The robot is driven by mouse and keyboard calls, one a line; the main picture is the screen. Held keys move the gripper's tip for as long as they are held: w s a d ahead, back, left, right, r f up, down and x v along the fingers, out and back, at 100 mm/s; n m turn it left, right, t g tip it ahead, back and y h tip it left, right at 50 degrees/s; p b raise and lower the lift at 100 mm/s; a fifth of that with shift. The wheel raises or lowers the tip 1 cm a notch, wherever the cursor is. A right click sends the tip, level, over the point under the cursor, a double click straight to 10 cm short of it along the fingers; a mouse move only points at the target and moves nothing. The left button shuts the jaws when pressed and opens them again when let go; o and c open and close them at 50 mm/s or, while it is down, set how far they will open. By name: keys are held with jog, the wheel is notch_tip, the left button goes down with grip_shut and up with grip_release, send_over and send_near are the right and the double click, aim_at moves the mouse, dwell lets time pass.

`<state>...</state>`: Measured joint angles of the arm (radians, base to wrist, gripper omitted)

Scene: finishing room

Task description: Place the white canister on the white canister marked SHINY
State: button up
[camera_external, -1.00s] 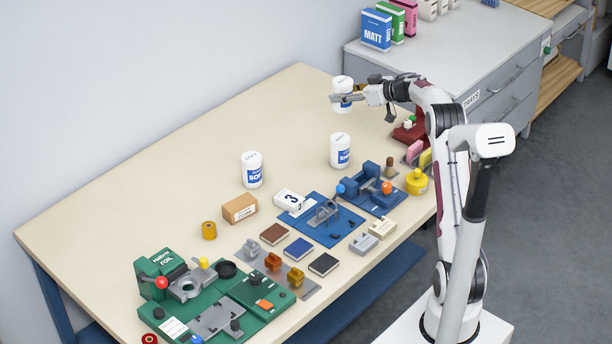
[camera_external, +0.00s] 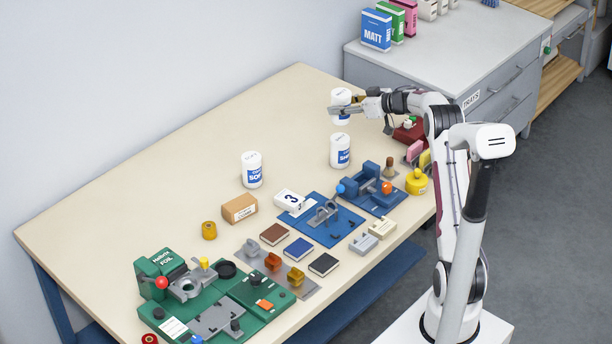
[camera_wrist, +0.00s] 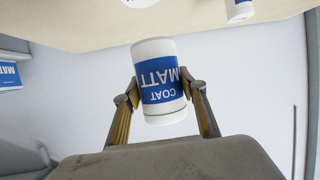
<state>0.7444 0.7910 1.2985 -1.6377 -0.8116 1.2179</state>
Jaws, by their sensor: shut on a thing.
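My gripper (camera_external: 342,108) is shut on a white canister (camera_external: 341,95) with a blue label. In the wrist view this held canister (camera_wrist: 157,55) reads COAT MATT, upside down in the picture, between both fingers. In the external view it is upright, directly above the white canister marked SHINY (camera_external: 340,146), with its lower end close to that canister's lid. The SHINY canister stands upright on the table.
Another white canister, apparently marked SOFT (camera_external: 252,177), stands to the left on the table (camera_external: 190,150). A cardboard box (camera_external: 239,209), a blue fixture (camera_external: 320,220) and a green machine (camera_external: 205,305) sit nearer the front. The table behind the canisters is clear.

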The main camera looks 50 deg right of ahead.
aim_at(342, 122)
jog(key=shift+f, duration=1.2)
jog(key=shift+f, duration=1.9)
jog(key=shift+f, duration=0.15)
jog(key=o, duration=1.4)
jog(key=shift+c, duration=0.2)
jog(key=shift+s+r, duration=0.15)
jog(key=shift+r, duration=0.05)
jog(key=v, duration=1.1)
jog(key=shift+s, duration=0.35)
